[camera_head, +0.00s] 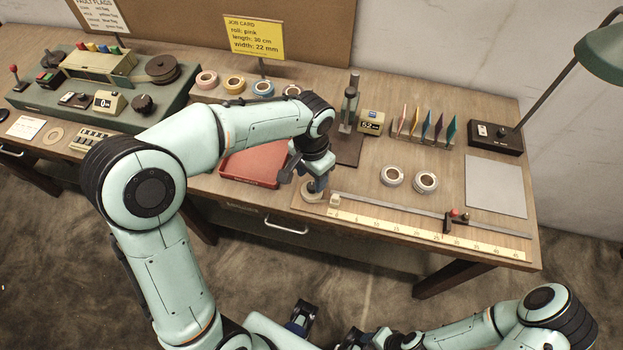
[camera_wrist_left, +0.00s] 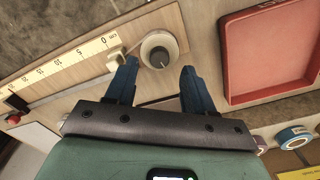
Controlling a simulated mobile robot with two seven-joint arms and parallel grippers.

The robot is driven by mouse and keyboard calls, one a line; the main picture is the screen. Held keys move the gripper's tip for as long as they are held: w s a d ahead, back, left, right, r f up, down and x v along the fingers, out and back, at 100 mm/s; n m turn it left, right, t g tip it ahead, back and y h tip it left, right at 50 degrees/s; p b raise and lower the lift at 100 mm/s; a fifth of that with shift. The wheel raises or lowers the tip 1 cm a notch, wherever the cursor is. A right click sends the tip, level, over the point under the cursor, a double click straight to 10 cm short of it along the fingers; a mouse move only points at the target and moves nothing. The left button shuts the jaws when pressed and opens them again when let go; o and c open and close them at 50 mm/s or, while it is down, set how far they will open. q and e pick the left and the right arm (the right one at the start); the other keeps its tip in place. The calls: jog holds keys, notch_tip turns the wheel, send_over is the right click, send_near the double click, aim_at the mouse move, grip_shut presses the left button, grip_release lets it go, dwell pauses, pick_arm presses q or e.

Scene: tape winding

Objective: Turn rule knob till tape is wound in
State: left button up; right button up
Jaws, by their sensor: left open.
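The rule knob (camera_head: 309,192) is a round pale dial with a dark centre at the left end of the rule board. In the left wrist view the knob (camera_wrist_left: 158,50) lies just past and between the fingertips. My left gripper (camera_head: 306,181) is open above the knob; in its wrist view the gripper (camera_wrist_left: 158,66) has dark blue fingers spread either side of it. The rule's scale (camera_head: 430,235) is a cream strip with numbers, beside a grey metal rail (camera_head: 390,207). My right gripper (camera_head: 325,326) is low at the front, partly cut off.
A red tray (camera_head: 250,170) sits just left of the knob. A small pale block (camera_head: 335,200) is close to the knob's right. A red-topped slider (camera_head: 457,219) stands farther along the rail. Tape rolls (camera_head: 425,182) and a grey mat (camera_head: 497,190) lie behind.

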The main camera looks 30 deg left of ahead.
aim_at(312, 186)
pick_arm(q)
notch_tip(312, 186, up, 10)
jog(key=p, duration=0.1)
jog(key=shift+f, duration=0.1)
dwell(0.5)
